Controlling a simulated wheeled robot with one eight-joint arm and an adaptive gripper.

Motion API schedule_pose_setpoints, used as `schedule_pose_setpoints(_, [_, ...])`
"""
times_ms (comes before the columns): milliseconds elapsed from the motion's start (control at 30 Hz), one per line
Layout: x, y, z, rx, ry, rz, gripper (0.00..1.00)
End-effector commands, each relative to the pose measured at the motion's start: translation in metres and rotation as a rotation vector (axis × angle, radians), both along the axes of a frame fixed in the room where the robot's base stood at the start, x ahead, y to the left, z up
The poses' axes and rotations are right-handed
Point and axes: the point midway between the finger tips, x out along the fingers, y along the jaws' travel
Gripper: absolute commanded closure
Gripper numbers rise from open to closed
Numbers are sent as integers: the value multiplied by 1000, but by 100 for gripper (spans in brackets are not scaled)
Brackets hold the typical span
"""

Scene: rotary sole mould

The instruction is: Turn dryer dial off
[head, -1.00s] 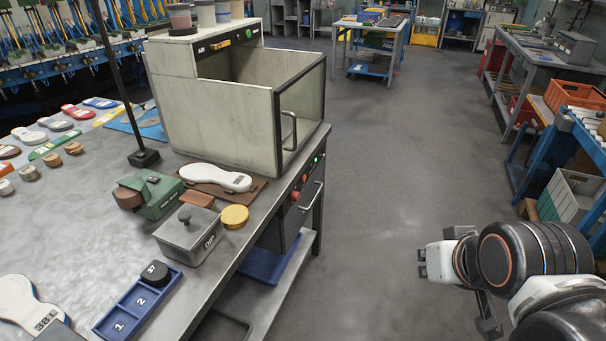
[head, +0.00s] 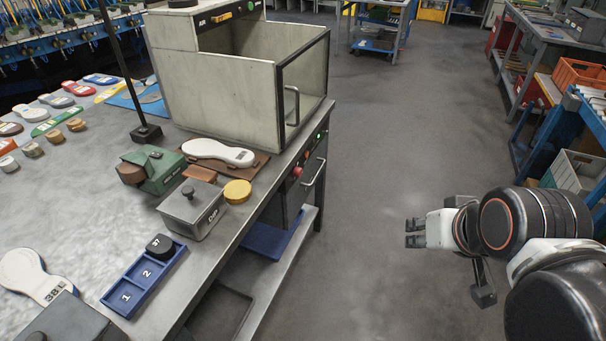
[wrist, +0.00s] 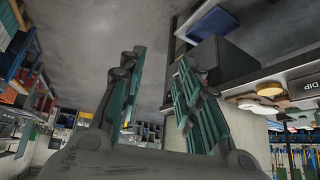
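A dark unit under the bench has a panel on its front with a red knob (head: 297,171), a small green light (head: 319,136) and a bar handle. Another panel on top of the pale box (head: 222,106) carries an orange-yellow control (head: 225,16) and a label that seems to read AIR. I cannot read which of these is the dryer dial, nor its setting. My gripper (head: 413,232) is to the right of the bench, over the open floor and apart from both panels. In the wrist view its fingers (wrist: 159,58) stand apart with nothing between them.
The bench (head: 90,195) holds a grey DIP container (head: 192,212), a yellow lid (head: 237,191), a green device (head: 158,172), a blue numbered tray (head: 125,301) and several soles. A blue rack (head: 587,118) with crates stands at right. The floor (head: 390,130) between is clear.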

Motion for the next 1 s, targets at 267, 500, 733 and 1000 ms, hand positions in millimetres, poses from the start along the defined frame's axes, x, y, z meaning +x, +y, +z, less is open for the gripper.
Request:
schedule_pose_setpoints(267, [60,25,20,257,58,-152,51])
schedule_pose_setpoints(500, [125,49,26,513,138,-302,51])
schedule_pose_setpoints(733, [189,70,21,751,231,-437,51])
schedule_pose_setpoints(1000, [262,89,0,1018,365,-583,51])
